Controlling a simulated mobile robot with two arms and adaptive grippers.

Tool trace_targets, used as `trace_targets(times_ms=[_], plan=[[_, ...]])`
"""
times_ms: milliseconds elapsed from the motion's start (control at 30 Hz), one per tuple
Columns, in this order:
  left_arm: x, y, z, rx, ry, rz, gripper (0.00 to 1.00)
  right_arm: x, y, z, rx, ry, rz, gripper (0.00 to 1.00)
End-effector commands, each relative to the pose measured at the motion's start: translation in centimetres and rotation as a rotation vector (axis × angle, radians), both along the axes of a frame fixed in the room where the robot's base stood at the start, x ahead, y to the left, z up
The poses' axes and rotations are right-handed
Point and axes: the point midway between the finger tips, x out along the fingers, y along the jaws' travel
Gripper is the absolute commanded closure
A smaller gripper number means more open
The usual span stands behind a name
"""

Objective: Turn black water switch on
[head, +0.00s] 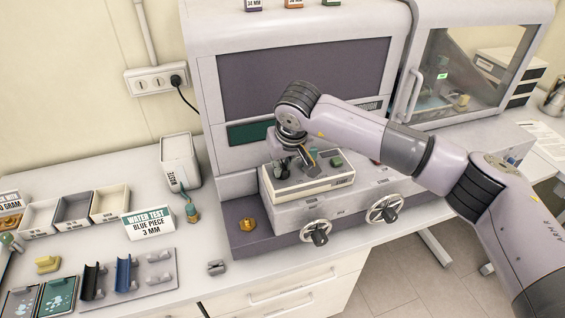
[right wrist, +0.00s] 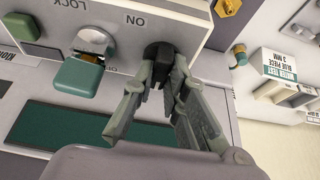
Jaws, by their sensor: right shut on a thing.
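The black water switch (right wrist: 157,52) is on the panel of a light control box (head: 318,189), beside an "ON" label that reads upside down in the right wrist view. My right gripper (right wrist: 160,74) is shut on the black switch, one finger on each side of it. In the head view the same right gripper (head: 284,165) reaches down onto the left part of the box, and the switch is mostly hidden there. My left gripper is not in view.
Two handwheels (head: 317,232) (head: 384,209) stick out in front.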

Motion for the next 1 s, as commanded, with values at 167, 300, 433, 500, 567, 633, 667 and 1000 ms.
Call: trace_targets(times_ms=[167, 300, 433, 500, 567, 633, 667, 1000], plan=[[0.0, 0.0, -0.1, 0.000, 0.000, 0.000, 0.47, 0.0, 0.0, 0.0, 0.000, 0.000, -0.002, 1.00], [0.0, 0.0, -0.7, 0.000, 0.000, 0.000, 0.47, 0.0, 0.0, -0.1, 0.000, -0.001, -0.024, 1.00], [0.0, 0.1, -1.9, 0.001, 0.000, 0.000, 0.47, 0.0, 0.1, -0.3, 0.000, -0.002, -0.072, 1.00], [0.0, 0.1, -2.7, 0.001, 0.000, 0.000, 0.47, 0.0, 0.1, -0.4, -0.002, -0.004, -0.111, 1.00], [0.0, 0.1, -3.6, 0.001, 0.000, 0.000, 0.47, 0.0, 0.1, -0.5, 0.000, -0.005, -0.152, 1.00], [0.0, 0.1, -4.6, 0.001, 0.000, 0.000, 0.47, 0.0, 0.2, -0.5, 0.000, -0.005, -0.207, 1.00], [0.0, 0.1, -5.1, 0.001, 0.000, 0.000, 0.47, 0.0, 0.2, -0.6, 0.000, -0.005, -0.233, 1.00], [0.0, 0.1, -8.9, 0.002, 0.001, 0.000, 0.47, 0.0, 0.4, -0.3, -0.001, -0.005, -0.556, 1.00]])
